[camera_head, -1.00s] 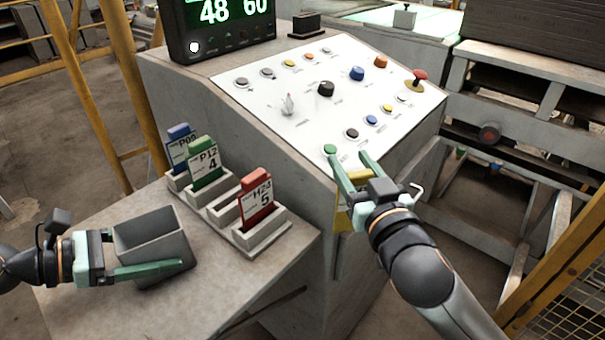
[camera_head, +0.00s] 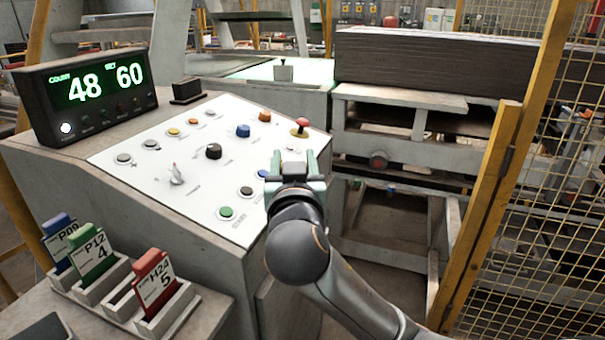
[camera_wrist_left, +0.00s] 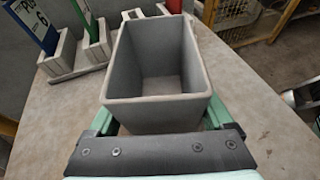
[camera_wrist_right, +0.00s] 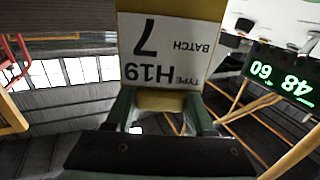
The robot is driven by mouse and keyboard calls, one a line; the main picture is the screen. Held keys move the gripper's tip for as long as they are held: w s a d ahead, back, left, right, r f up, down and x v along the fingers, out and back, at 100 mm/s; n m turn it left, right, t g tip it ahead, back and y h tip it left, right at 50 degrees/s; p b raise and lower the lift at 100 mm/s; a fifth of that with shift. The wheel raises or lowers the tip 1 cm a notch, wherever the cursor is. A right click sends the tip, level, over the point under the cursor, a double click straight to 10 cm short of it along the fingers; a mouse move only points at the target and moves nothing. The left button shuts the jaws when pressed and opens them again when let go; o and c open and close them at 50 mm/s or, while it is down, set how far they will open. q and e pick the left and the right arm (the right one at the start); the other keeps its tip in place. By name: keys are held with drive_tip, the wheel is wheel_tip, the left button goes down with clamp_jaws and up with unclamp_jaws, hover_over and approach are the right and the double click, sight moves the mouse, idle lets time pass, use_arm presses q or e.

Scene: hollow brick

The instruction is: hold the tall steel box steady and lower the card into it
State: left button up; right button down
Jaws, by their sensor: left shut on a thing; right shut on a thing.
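The tall steel box (camera_wrist_left: 158,107) is grey, open at the top and empty inside. It stands on the grey ledge in the left wrist view. My left gripper (camera_wrist_left: 158,123) is shut on it, a finger at either side. In the head view only a dark corner, likely the box's rim, shows at the bottom left; the left gripper is out of that view. My right gripper (camera_head: 294,163) is over the right part of the control panel. It is shut on the card (camera_wrist_right: 165,50), yellow and white, marked H19, 7, BATCH. The card is hidden in the head view.
Blue (camera_head: 60,242), green (camera_head: 94,250) and red (camera_head: 155,282) cards stand in a slotted rack (camera_head: 165,312) on the ledge. The control panel (camera_head: 130,175) has several buttons. A counter display (camera_head: 90,95) reads 48 and 60. A yellow mesh fence (camera_head: 495,190) stands at right.

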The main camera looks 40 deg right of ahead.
drive_tip(key=s+a+r+n+t+y, duration=0.1)
drive_tip(key=s+a+r+n+y, duration=0.15)
drive_tip(key=a, duration=0.95)
drive_tip(key=s+a+r+n+t+y, duration=0.15)
drive_tip(key=a+y, duration=0.25)
drive_tip(key=a, duration=0.8)
drive_tip(key=s+a+r+n+t+y, duration=0.1)
drive_tip(key=s+a+r+n+y, duration=0.2)
drive_tip(key=a, duration=0.8)
drive_tip(key=w+a+f+n+g+y, duration=0.1)
drive_tip(key=w+a+f+n+y, duration=0.2)
drive_tip(key=w+a+f+y, duration=0.2)
drive_tip(key=shift+w+a+f, duration=0.7)
drive_tip(key=shift+w+a, duration=0.8)
drive_tip(key=shift+a, duration=0.3)
drive_tip(key=shift+y, duration=0.25)
